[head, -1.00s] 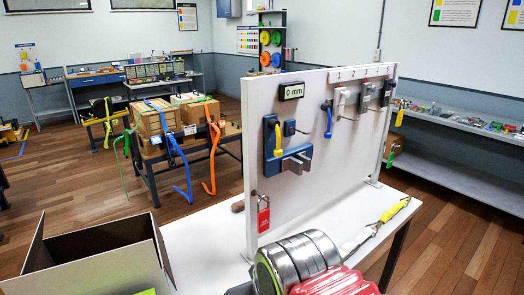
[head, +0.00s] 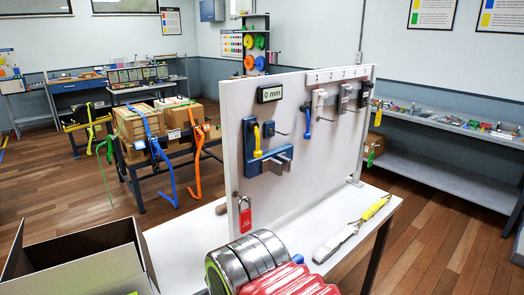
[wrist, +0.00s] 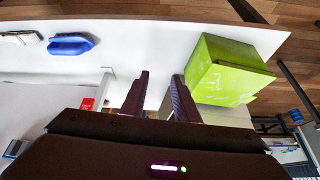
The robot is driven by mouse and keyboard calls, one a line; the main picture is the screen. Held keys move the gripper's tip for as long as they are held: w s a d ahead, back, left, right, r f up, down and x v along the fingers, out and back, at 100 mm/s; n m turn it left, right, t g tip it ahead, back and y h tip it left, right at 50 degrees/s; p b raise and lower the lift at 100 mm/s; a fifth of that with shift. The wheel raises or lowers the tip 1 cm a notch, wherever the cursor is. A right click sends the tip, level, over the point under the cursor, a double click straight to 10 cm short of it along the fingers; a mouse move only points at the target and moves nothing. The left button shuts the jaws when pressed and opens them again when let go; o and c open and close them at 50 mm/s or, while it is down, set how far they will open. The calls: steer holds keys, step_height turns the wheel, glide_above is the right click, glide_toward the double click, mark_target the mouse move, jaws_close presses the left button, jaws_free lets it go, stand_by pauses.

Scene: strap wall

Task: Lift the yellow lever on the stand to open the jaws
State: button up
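The yellow lever (head: 257,141) hangs down on a blue fixture (head: 249,135) near the left end of the upright white panel stand (head: 300,120). Grey jaws (head: 277,162) stick out at the fixture's lower right. Whether they touch each other is too small to tell. A display (head: 270,94) above reads 0 mm. In the wrist view, my gripper (wrist: 159,85) shows two dark fingers apart with nothing between them, away from the lever. The lever is not seen in the wrist view. The gripper's fingers are not made out in the head view.
A red padlock tag (head: 245,215) hangs at the panel's near edge. A strap with a yellow end (head: 350,228) lies on the white bench. A green box (wrist: 230,72) and a blue object (wrist: 71,44) show in the wrist view. An open cardboard box (head: 80,270) stands front left.

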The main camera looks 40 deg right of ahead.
steer(key=w+d+f+m+t+y, duration=0.15)
steer(key=w+d+m, duration=0.35)
steer(key=m, duration=0.5)
steer(key=w+d+f+m+t+y, duration=0.1)
steer(key=w+d+m+y, duration=0.3)
steer(key=m, duration=0.6)
steer(key=w+d+r+m+t+h, duration=0.2)
steer(key=d+r+m+t+h, duration=0.5)
steer(key=d+r+m, duration=1)
steer(key=d+r+t, duration=0.1)
steer(key=t, duration=0.1)
steer(key=shift+d+r+t+h, duration=0.2)
steer(key=shift+r+t+h, duration=0.05)
steer(key=shift+t+h, duration=0.1)
steer(key=shift+w, duration=0.15)
